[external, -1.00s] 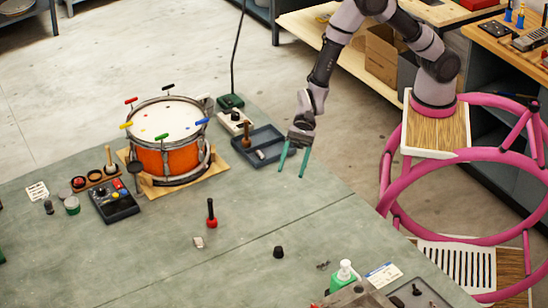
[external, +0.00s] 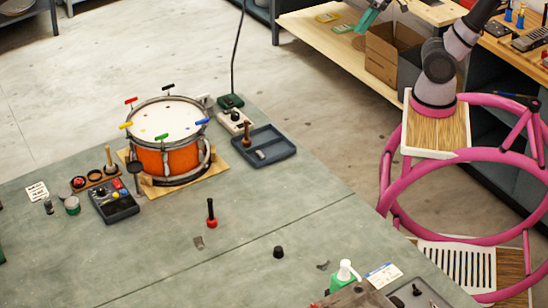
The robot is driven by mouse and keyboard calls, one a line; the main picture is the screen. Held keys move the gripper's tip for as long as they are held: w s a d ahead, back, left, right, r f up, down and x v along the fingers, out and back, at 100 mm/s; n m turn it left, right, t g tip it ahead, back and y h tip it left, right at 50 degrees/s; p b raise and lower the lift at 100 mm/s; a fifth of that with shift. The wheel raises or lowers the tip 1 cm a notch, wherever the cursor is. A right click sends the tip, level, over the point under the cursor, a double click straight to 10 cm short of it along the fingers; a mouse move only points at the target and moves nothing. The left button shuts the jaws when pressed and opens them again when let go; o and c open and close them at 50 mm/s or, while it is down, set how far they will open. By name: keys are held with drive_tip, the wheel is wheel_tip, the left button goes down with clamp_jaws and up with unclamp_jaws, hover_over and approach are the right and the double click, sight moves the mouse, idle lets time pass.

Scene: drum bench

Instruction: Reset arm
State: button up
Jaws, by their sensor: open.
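My gripper (external: 374,18) is at the top edge of the external view, partly cut off. Its teal fingers are apart, with nothing seen between them. It is raised in front of the wooden shelf, well away from the green bench (external: 235,262). My arm is folded up at the upper right, and part of it is out of the picture. An orange drum (external: 165,162) stands on a wooden board on the bench, with coloured-handled keys around its rim.
A dark tray (external: 278,148) lies right of the drum. A red-based tool (external: 211,218) and a black knob (external: 278,252) stand on the bench. A cardboard box (external: 385,52) is on the wooden shelf (external: 310,28). The bench's middle is largely clear.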

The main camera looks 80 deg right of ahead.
drive_tip(key=shift+t+h, duration=0.7)
drive_tip(key=shift+h, duration=0.2)
drive_tip(key=d, duration=0.1)
drive_tip(key=s+d, duration=0.1)
drive_tip(key=d, duration=0.1)
drive_tip(key=s+d, duration=0.1)
drive_tip(key=shift+s+d+r, duration=0.15)
drive_tip(key=shift+r, duration=0.1)
